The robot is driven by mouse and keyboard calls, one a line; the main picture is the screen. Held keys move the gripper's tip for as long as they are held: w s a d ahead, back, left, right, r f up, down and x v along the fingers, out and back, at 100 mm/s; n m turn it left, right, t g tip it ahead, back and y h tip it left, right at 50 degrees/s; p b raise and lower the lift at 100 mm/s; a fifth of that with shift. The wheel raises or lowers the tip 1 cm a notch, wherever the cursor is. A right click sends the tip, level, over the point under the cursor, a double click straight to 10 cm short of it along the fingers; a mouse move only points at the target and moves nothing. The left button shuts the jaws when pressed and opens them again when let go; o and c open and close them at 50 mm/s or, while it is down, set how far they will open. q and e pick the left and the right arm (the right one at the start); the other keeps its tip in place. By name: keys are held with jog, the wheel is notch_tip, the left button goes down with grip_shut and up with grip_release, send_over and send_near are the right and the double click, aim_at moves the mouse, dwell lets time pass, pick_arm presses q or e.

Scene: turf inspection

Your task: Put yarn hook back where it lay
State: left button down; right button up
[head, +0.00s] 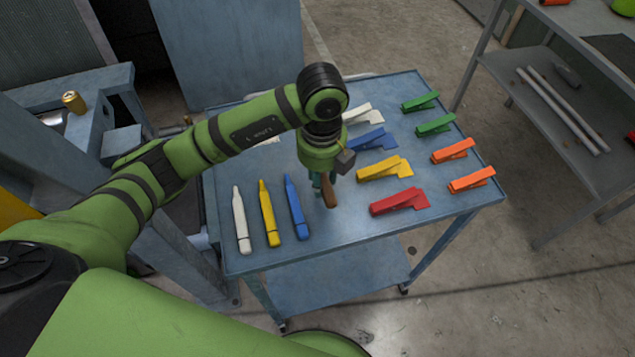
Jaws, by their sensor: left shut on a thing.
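My left gripper (320,182) hangs over the middle of the blue table and points down. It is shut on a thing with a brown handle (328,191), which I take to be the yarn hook. The brown handle shows just below the fingers, and the rest of the thing is hidden by the gripper. I cannot tell whether it touches the table top. The blue table (345,240) carries several coloured tools in rows. My right gripper is out of view.
A white tool (241,222), a yellow tool (268,213) and a blue tool (296,208) lie left of the gripper. A red tool (397,202), a yellow one (383,169), green clips (435,125) and orange clips (471,180) lie right. Bare table is in front.

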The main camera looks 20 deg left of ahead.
pick_arm(q)
jog(key=shift+w+a+f, duration=0.1)
jog(key=shift+a+f, duration=0.05)
jog(key=shift+a, duration=0.2)
jog(key=shift+f, duration=0.25)
notch_tip(320, 180, down, 3)
jog(key=shift+f+p, duration=0.15)
jog(key=shift+p, duration=0.6)
jog(key=shift+f, duration=0.2)
jog(key=shift+f, duration=0.1)
jog(key=shift+f+b, duration=0.15)
jog(key=shift+b, duration=0.15)
jog(key=c, duration=0.9)
grip_release()
jog(key=shift+o, duration=0.2)
jog(key=shift+r, duration=0.2)
